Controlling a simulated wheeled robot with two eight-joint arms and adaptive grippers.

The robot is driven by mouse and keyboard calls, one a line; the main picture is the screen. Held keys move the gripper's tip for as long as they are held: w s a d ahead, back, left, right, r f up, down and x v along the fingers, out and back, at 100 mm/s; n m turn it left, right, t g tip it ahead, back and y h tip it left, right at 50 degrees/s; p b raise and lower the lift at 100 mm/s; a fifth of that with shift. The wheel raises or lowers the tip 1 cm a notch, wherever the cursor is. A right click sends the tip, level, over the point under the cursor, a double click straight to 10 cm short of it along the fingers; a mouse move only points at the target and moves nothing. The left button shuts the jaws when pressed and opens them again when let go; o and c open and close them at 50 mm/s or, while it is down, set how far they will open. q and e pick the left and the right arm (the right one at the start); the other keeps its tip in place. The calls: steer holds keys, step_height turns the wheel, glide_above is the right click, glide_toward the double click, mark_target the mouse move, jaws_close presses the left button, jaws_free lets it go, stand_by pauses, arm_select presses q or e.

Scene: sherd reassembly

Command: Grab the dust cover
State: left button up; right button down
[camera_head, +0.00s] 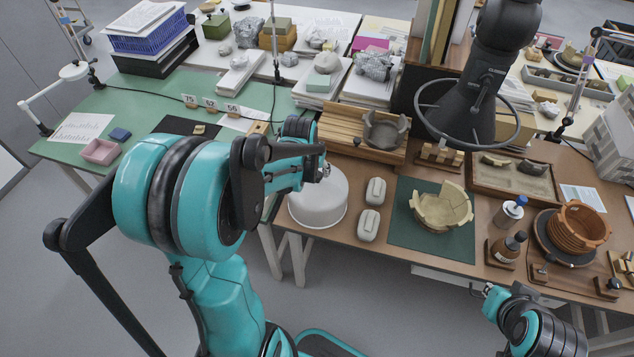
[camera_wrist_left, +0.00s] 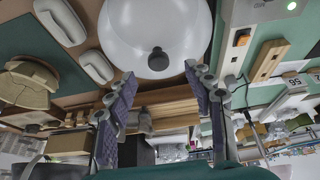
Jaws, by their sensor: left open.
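The dust cover is a smooth white dome (camera_head: 318,202) on the brown table's left part, partly hidden by my left arm in the head view. In the left wrist view the white dome (camera_wrist_left: 180,25) fills the top middle, with a dark round knob (camera_wrist_left: 158,59) on it. My left gripper (camera_head: 323,172) is above the dome in the head view. In the left wrist view its two purple-padded fingers (camera_wrist_left: 160,82) are spread apart, with the knob ahead between the tips and nothing held. My right gripper (camera_head: 488,291) is low at the table's front edge, its fingers too small to judge.
A partly assembled tan bowl (camera_head: 440,212) sits on a dark green mat (camera_head: 405,238). A wooden rack (camera_head: 340,133) lies behind the dome. Bottles (camera_head: 508,213) and a terracotta pot (camera_head: 578,228) are at right.

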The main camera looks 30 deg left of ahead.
mark_target(318, 175)
arm_select(q)
steer(key=b+x, duration=0.1)
steer(key=x, duration=0.1)
steer(key=b+x, duration=0.1)
steer(key=x, duration=0.2)
steer(key=b+x, duration=0.1)
steer(key=x, duration=0.1)
steer(key=shift+w+d+f, duration=0.1)
steer(key=shift+w+f, duration=0.15)
steer(key=shift+w, duration=0.2)
steer(key=shift+r, duration=0.1)
jaws_close()
